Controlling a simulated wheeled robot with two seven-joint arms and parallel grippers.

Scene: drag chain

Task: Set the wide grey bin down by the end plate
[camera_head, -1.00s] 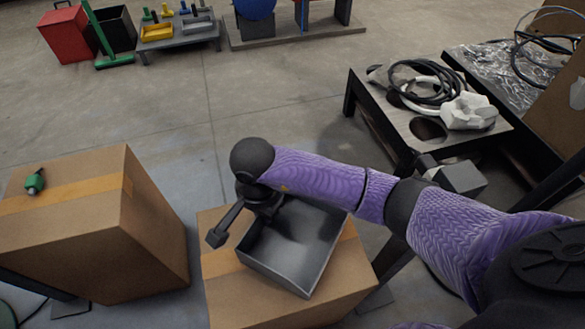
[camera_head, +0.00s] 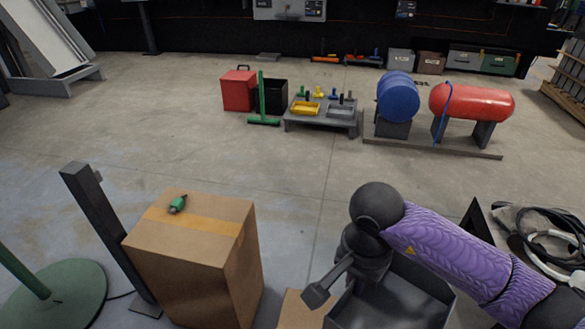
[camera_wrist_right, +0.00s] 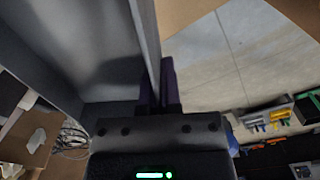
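The wide grey bin (camera_head: 395,300) is at the bottom right of the head view, cut off by the lower edge and partly covered by my right arm. My right gripper (camera_head: 364,276) is at the bin's far left wall. In the right wrist view, the two dark fingers (camera_wrist_right: 160,88) stand on either side of the bin's thin wall (camera_wrist_right: 147,40), shut on it. Whether the bin rests on the cardboard box under it or hangs just above is not clear. I cannot make out an end plate. My left gripper is not in view.
A cardboard box (camera_head: 195,260) with a green item (camera_head: 178,204) on top stands to the left. Part of another box (camera_head: 300,312) shows beside the bin. A dark post (camera_head: 105,230) stands further left. The floor beyond is clear up to a low grey table (camera_head: 322,118).

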